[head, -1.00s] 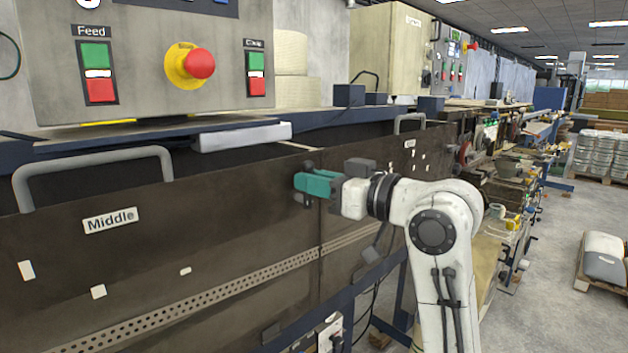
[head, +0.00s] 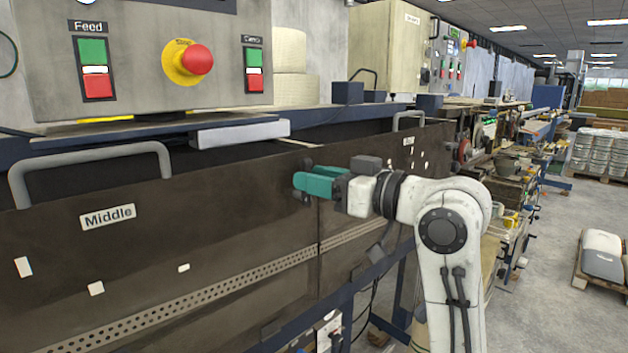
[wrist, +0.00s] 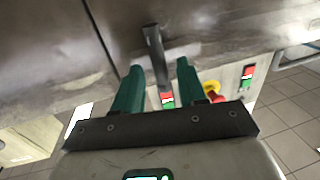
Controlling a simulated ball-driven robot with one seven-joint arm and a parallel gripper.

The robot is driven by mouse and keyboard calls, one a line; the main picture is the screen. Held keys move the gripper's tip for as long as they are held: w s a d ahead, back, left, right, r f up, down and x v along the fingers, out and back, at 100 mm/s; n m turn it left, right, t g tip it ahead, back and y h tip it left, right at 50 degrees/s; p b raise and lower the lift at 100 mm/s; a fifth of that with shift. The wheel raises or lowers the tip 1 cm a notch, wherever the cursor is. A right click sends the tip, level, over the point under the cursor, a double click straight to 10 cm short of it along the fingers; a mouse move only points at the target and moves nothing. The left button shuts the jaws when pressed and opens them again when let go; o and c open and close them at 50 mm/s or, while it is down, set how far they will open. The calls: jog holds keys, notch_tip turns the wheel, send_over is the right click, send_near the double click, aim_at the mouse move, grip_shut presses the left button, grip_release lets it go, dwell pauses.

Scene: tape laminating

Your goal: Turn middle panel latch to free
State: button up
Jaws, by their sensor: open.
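The middle panel (head: 140,255) is a dark brown upright cover with a "Middle" label (head: 108,216) and a grey handle on top. My gripper (head: 306,176) has teal fingers and is at the seam near the panel's upper right corner. In the wrist view, a dark bar-shaped latch (wrist: 153,42) stands out from the panel face. My open gripper (wrist: 159,66) has one finger on each side of the latch's outer end, with gaps showing. In the head view the fingers mostly hide the latch.
Another brown panel (head: 375,185) adjoins at the seam, with its own grey handle. A control box (head: 150,65) with a red emergency button (head: 197,59) stands above the middle panel. A blue rail runs below the panels.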

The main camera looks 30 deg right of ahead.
jog(key=b+v, duration=0.2)
jog(key=v, duration=0.7)
jog(key=shift+s+d, duration=0.2)
jog(key=shift+s, duration=0.1)
jog(key=s+a+f+m+g+h, duration=0.1)
jog(key=s+f+m+g+h, duration=0.15)
jog(key=f, duration=1.45)
jog(key=s+a+f+m+g+h, duration=0.1)
jog(key=s+f+m+g+h, duration=0.2)
jog(key=f, duration=1.3)
jog(key=s+f+g+h, duration=0.3)
jog(key=s+f+g, duration=0.6)
jog(key=s+f, duration=1.2)
jog(key=s+d, duration=0.1)
jog(key=s, duration=0.2)
jog(key=shift+s+m, duration=0.25)
jog(key=shift+m, duration=0.1)
jog(key=shift+w+a+r+h, duration=0.1)
jog(key=shift+h, duration=0.15)
jog(key=shift+c, duration=0.3)
